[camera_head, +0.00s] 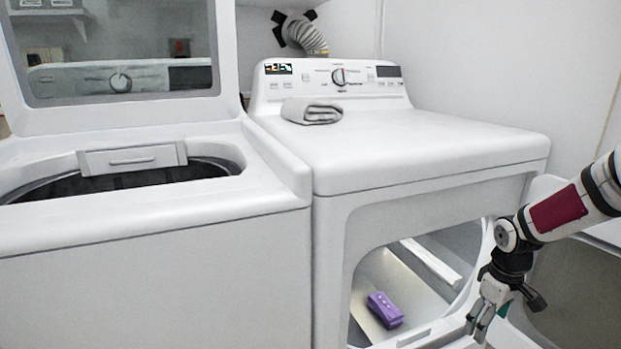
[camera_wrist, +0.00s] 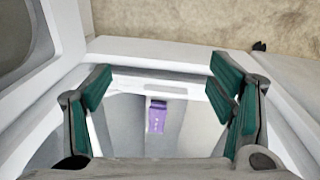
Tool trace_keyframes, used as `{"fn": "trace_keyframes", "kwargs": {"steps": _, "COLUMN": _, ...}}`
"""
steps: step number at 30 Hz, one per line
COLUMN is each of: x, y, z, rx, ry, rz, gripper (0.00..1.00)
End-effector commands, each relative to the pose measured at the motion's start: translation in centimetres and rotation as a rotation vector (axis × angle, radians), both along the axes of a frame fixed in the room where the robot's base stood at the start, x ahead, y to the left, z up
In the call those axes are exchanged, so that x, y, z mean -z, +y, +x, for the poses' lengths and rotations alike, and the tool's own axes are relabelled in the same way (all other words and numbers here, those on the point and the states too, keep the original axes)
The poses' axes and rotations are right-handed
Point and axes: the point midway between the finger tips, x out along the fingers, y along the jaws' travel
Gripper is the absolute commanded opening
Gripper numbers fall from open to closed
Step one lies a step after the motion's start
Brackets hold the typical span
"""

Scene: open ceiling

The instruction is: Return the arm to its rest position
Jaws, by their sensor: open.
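My gripper (camera_head: 487,316) hangs from my arm at the right of the head view, in front of the dryer's open doorway and beside its opened door (camera_head: 575,290). In the wrist view my gripper (camera_wrist: 165,95) has its green-padded fingers spread wide, with nothing between them. A purple object (camera_head: 385,309) lies inside the dryer drum (camera_head: 400,275), to the left of my gripper and apart from it. The purple object also shows in the wrist view (camera_wrist: 157,117), farther off between the fingers.
A folded grey towel (camera_head: 311,111) lies on the dryer's top (camera_head: 430,140). A washer (camera_head: 150,270) with its lid (camera_head: 115,60) raised stands at the left. The dryer's door and doorway edge are close to my gripper. A white wall (camera_head: 500,50) stands behind.

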Motion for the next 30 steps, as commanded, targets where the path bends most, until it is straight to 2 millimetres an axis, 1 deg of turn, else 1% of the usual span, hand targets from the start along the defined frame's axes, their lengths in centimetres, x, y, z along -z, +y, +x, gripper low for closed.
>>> {"fn": "trace_keyframes", "kwargs": {"steps": 1, "x": -2.1, "y": 1.0, "z": -0.7, "rx": 0.003, "ry": 0.015, "rz": -0.034, "gripper": 0.76}}
{"fn": "trace_keyframes", "kwargs": {"steps": 6, "x": -7.6, "y": 4.1, "z": -4.1, "rx": 0.06, "ry": 0.062, "rz": -0.112, "gripper": 0.76}}
{"fn": "trace_keyframes", "kwargs": {"steps": 11, "x": -12.4, "y": 7.2, "z": -7.9, "rx": 0.129, "ry": 0.08, "rz": -0.168, "gripper": 0.76}}
{"fn": "trace_keyframes", "kwargs": {"steps": 15, "x": -16.0, "y": 10.0, "z": -11.7, "rx": 0.196, "ry": 0.078, "rz": -0.195, "gripper": 0.76}}
{"fn": "trace_keyframes", "kwargs": {"steps": 17, "x": -17.3, "y": 11.2, "z": -13.5, "rx": 0.226, "ry": 0.074, "rz": -0.2, "gripper": 0.76}}
{"fn": "trace_keyframes", "kwargs": {"steps": 21, "x": -19.8, "y": 13.9, "z": -17.9, "rx": 0.296, "ry": 0.059, "rz": -0.193, "gripper": 0.76}}
{"fn": "trace_keyframes", "kwargs": {"steps": 25, "x": -21.3, "y": 16.3, "z": -22.1, "rx": 0.354, "ry": 0.042, "rz": -0.161, "gripper": 0.76}}
{"fn": "trace_keyframes", "kwargs": {"steps": 30, "x": -22.1, "y": 19.0, "z": -27.5, "rx": 0.415, "ry": 0.027, "rz": -0.094, "gripper": 0.76}}
